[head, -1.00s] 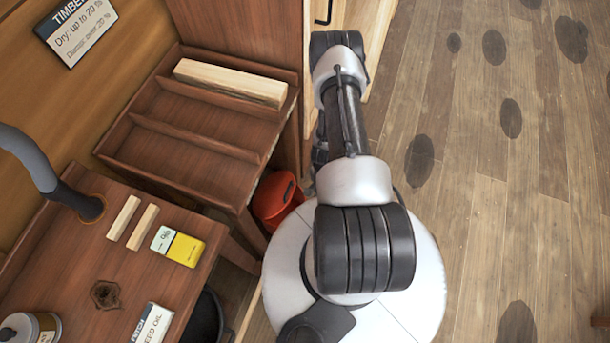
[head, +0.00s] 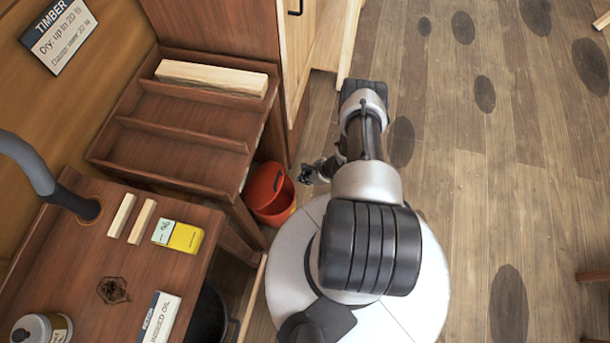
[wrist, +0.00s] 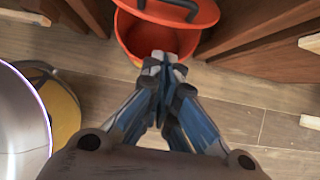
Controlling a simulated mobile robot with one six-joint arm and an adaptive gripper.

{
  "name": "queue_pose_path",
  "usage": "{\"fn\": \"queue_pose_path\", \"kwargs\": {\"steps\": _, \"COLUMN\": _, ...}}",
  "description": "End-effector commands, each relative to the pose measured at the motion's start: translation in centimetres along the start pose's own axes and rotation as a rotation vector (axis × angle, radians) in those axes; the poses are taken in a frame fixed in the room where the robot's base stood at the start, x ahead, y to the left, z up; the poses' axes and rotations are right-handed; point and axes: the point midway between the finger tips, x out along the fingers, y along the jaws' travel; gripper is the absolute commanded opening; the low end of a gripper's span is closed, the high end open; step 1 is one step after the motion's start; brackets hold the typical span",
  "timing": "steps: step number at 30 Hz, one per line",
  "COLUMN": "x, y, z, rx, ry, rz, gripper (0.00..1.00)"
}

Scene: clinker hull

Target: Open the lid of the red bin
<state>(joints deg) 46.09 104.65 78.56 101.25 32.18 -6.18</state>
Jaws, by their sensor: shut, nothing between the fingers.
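The red bin (head: 272,212) stands on the floor between the slotted wooden rack and my round white base. Its lid (head: 263,184) is tilted up on the rack side, and part of the inside shows. In the wrist view the lid (wrist: 185,12), with a dark handle, stands raised at the far side of the bin (wrist: 135,45). The bin's hollow is visible below it. My gripper (wrist: 163,65) is shut and empty at the bin's near rim; contact cannot be told. In the head view my gripper (head: 308,172) is just right of the bin.
The slotted rack (head: 180,135) holds a pale timber block (head: 212,78). A bench (head: 75,265) at left carries a yellow block (head: 186,238) and wood strips. A dark bucket (head: 208,315) sits below it. The plank floor (head: 450,190) at right is mostly clear.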

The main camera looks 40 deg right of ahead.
Motion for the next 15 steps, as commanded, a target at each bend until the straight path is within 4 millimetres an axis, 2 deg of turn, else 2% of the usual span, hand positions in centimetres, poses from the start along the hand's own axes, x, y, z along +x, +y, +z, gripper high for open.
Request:
{"fn": "queue_pose_path", "kwargs": {"steps": 1, "x": 1.6, "y": 0.1, "z": -0.2, "rx": -0.004, "ry": 0.000, "rz": 0.002, "gripper": 0.00}}
{"fn": "queue_pose_path", "kwargs": {"steps": 3, "x": 3.2, "y": 0.2, "z": -0.3, "rx": -0.004, "ry": 0.001, "rz": 0.003, "gripper": 0.00}}
{"fn": "queue_pose_path", "kwargs": {"steps": 9, "x": 7.3, "y": 0.2, "z": -0.2, "rx": -0.003, "ry": 0.001, "rz": 0.003, "gripper": 0.00}}
{"fn": "queue_pose_path", "kwargs": {"steps": 12, "x": 7.0, "y": 0.1, "z": 1.9, "rx": -0.005, "ry": 0.000, "rz": 0.003, "gripper": 0.00}}
{"fn": "queue_pose_path", "kwargs": {"steps": 15, "x": 7.3, "y": 0.0, "z": 3.0, "rx": -0.003, "ry": 0.001, "rz": 0.002, "gripper": 0.00}}
